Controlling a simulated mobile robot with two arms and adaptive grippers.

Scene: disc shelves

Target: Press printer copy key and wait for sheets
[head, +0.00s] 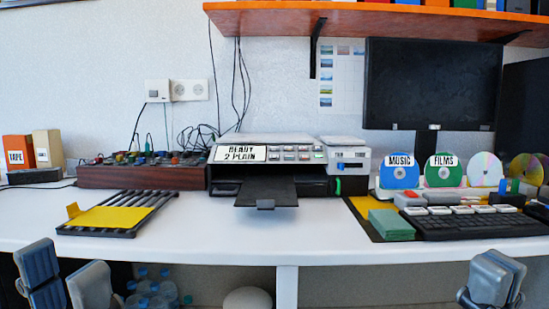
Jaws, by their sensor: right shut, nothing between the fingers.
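The printer (218,177) stands at the middle back of the white desk. Its display (240,153) reads "READY 2 PLAIN". Several small keys (297,152) sit to the right of the display; their labels are too small to read. The dark output tray (265,187) sticks out at the front and no sheets show on it. My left gripper (65,282) is at the bottom left, below the desk's front edge, with its fingers apart and nothing between them. My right gripper (492,279) is at the bottom right, shut and empty. Both are far from the printer.
A black rack with a yellow sheet (112,218) lies left. A wooden box of cables (140,176) stands behind it. Right are a green pad (391,225), a keyboard (465,225), disc stands (400,171) and a monitor (421,84). An orange shelf (380,22) hangs above. The desk's front middle is clear.

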